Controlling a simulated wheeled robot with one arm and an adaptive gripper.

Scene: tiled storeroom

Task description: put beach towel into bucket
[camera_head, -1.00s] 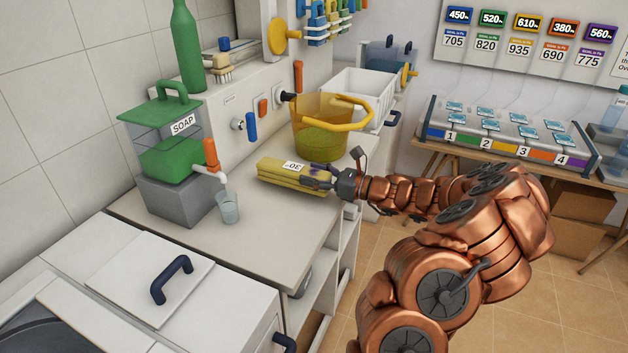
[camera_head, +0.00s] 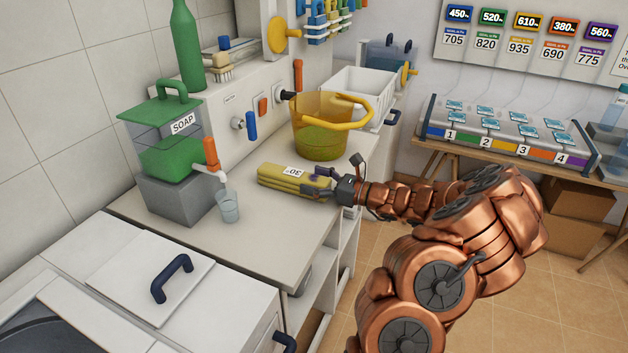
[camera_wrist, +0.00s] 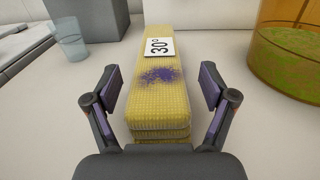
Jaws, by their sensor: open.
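The beach towel (camera_head: 286,179) is a folded yellow stack with a white "30°" label and a purple stain. It lies flat on the white counter, and it also shows in the wrist view (camera_wrist: 155,100). My gripper (camera_head: 328,184) is open at the towel's right end. In the wrist view my gripper (camera_wrist: 160,92) has one finger on each side of the towel's near end, with gaps on both sides. The bucket (camera_head: 318,138) is clear yellow with a thick yellow handle and green stuff inside. It stands just behind the towel, and at the right in the wrist view (camera_wrist: 292,50).
A soap dispenser (camera_head: 170,150) with green liquid stands on a grey block at the left. A clear cup (camera_head: 228,207) sits below its spout. The counter (camera_head: 262,232) is bare in front of the towel. A white bin (camera_head: 362,95) stands beyond the bucket.

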